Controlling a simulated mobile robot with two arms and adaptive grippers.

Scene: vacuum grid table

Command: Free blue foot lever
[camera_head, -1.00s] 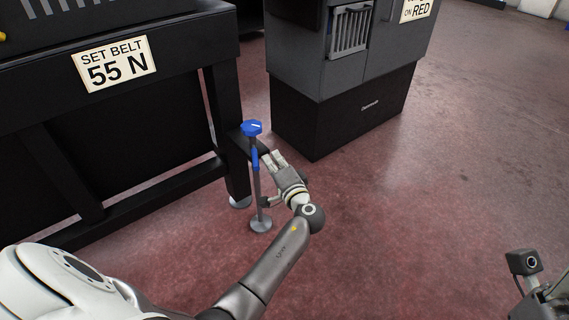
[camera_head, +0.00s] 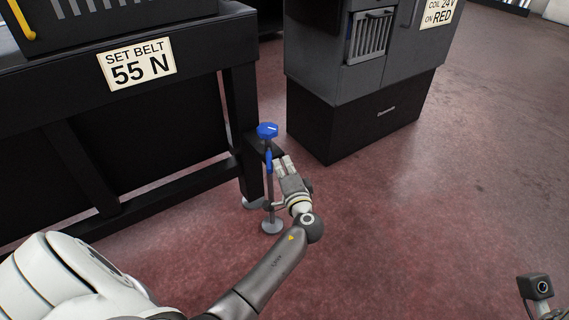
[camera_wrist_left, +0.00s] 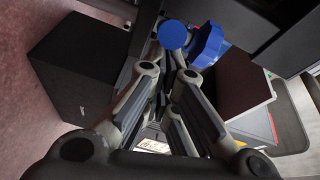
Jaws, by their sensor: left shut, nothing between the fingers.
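A levelling foot stands at the corner of the black table: a blue knob (camera_head: 267,130) on top, a thin grey post (camera_head: 271,202) below and a round base on the floor. The blue lever (camera_head: 268,162) sits on the post under the knob. My left gripper (camera_head: 284,161) is shut and empty, just right of the lever; I cannot tell whether it touches. In the left wrist view the fingers (camera_wrist_left: 168,75) are close together, with a round blue part (camera_wrist_left: 173,34) and the blue knob (camera_wrist_left: 208,45) just beyond the tips. My right gripper's fingers are out of view.
The black table (camera_head: 240,105) carries a "SET BELT 55 N" sign (camera_head: 136,66). A dark cabinet (camera_head: 365,110) stands behind the foot, close to my left gripper. A yellow handle (camera_head: 22,22) shows at the upper left. The red floor (camera_head: 440,200) to the right is clear.

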